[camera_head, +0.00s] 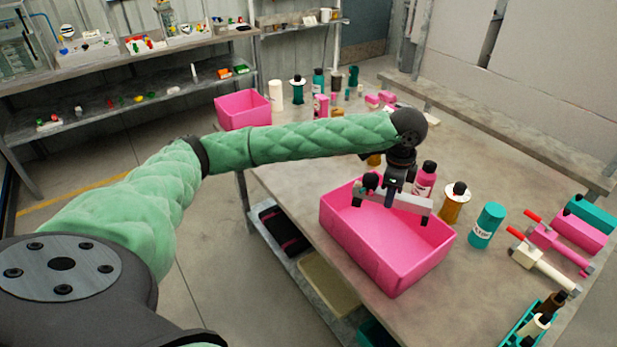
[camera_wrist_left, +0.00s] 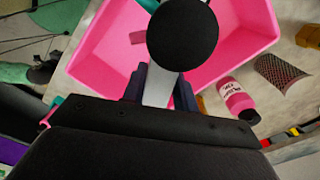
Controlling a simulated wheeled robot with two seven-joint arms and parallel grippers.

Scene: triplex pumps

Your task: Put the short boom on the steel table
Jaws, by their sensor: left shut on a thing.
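My left gripper (camera_head: 397,195) is shut on a pale grey bar, which I take to be the short boom (camera_head: 408,202). The boom has a dark round knob and a bit of teal at its left end. My gripper holds it above the open pink bin (camera_head: 385,262), which stands on the steel table (camera_head: 475,135). In the left wrist view, the grey bar (camera_wrist_left: 160,92) sits between the dark fingers (camera_wrist_left: 158,86), and a black round part hides some of it. The bin (camera_wrist_left: 257,25) lies behind it. My right gripper is not in view.
A pink bottle (camera_head: 425,180), an amber spool (camera_head: 454,202) and a teal can (camera_head: 487,225) stand right of the bin. Clamp-like tools (camera_head: 545,265) lie farther right. A second pink bin (camera_head: 243,108) is at the far left corner. The table's middle is mostly clear.

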